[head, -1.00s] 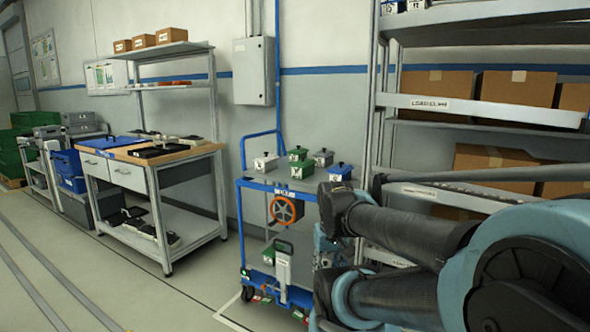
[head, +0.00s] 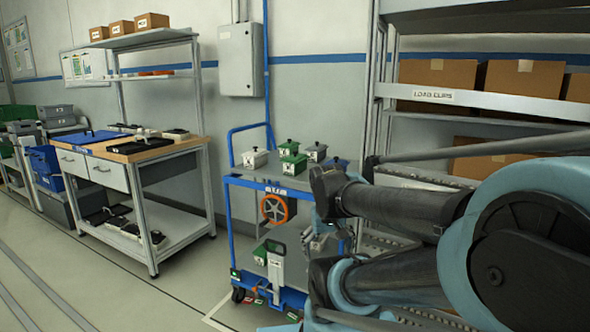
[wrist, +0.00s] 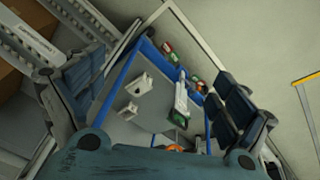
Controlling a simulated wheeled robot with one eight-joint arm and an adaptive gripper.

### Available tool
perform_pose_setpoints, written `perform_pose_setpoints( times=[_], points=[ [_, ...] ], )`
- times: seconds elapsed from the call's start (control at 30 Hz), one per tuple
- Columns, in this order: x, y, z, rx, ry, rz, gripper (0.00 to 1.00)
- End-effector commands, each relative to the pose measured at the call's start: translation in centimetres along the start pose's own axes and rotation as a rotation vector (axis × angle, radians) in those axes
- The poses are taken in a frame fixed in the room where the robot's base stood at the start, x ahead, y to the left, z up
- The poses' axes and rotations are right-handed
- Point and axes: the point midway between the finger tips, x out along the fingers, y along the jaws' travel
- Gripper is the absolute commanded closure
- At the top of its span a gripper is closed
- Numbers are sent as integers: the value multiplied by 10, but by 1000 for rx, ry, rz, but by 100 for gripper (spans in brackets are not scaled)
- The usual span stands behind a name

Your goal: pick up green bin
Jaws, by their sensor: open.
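Two green bins with dark lid knobs, one (head: 289,148) behind the other (head: 294,167), stand on the top deck of a blue-framed trolley (head: 262,183) in the head view. A white bin (head: 255,159) is to their left, a grey bin (head: 317,152) and a partly hidden blue bin to their right. My gripper (head: 322,228) is right of and below the green bins, apart from them, partly hidden by my arm. In the wrist view my open gripper (wrist: 155,88) has nothing between its fingers. I cannot make out a green bin there.
An orange handwheel (head: 274,209) and a white, green-topped device (head: 275,268) are on the trolley's front. Pale bins (wrist: 138,85) show on a deck in the wrist view. A shelf rack (head: 470,100) with cartons stands right, a workbench (head: 150,150) left. Floor at front left is clear.

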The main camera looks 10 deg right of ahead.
Motion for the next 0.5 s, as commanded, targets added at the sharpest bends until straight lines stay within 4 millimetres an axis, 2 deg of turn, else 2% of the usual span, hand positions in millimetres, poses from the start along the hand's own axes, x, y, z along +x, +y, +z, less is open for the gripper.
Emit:
perform_pose_setpoints(
  times=[0.23,0.5],
  points=[
    [-10,26,-68,96,88,184,0],
    [-20,38,-148,202,247,353,0]
  ],
)
